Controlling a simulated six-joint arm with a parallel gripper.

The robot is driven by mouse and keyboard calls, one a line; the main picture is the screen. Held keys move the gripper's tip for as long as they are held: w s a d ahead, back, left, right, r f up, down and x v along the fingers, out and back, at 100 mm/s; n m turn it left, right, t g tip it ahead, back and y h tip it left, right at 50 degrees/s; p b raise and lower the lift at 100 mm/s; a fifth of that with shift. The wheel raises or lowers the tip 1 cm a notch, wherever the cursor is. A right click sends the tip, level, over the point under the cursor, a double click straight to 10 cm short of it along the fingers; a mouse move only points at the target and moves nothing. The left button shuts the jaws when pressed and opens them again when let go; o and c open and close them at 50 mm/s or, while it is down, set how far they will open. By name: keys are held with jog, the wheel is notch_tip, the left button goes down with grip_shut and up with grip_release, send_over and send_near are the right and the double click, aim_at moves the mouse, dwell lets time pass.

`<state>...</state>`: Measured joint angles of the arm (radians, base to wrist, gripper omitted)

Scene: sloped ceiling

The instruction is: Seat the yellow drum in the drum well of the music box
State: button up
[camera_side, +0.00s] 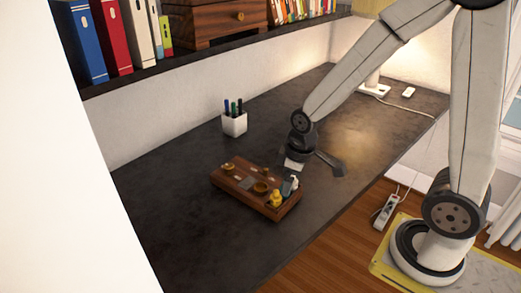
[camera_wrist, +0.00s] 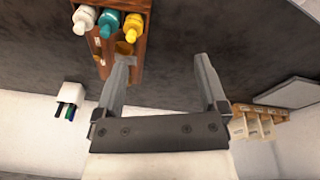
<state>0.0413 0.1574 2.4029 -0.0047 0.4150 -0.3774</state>
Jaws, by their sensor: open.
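The music box (camera_side: 239,189) is a brown wooden block lying on the dark desk. The yellow drum (camera_side: 276,198) stands at its near right end, beside a teal drum (camera_side: 286,188) and a white drum (camera_side: 294,183). In the wrist view the white drum (camera_wrist: 84,18), teal drum (camera_wrist: 109,22) and yellow drum (camera_wrist: 132,27) stand in a row on the box. A round brass-coloured well (camera_side: 260,188) shows on the box top; in the wrist view it is partly hidden behind a finger. My gripper (camera_wrist: 166,62) is open and empty, above the desk and apart from the yellow drum.
A white pen cup (camera_side: 234,123) stands behind the box. A shelf with books (camera_side: 120,38) and a wooden drawer box (camera_side: 215,22) overhangs the back. A lamp base (camera_side: 373,90) is at the far right.

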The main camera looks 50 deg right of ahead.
aim_at(276, 191)
jog(key=shift+w+d+f+n+g, duration=0.3)
jog(key=shift+w+d+f+n, duration=0.45)
jog(key=shift+w+n, duration=0.6)
jog(key=shift+w+d+f+n+g, duration=0.3)
jog(key=shift+w+d+f+n, duration=0.25)
jog(key=shift+w+f+n, duration=0.7)
jog(key=shift+w+d+f+n+g, duration=0.35)
jog(key=shift+w+d+n, duration=0.45)
jog(key=shift+n, duration=0.9)
jog(key=shift+w+a, duration=0.15)
jog(key=shift+f, duration=0.15)
jog(key=shift+f, duration=1.15)
jog(key=shift+f, duration=0.15)
jog(key=shift+f, duration=2.5)
grip_shut()
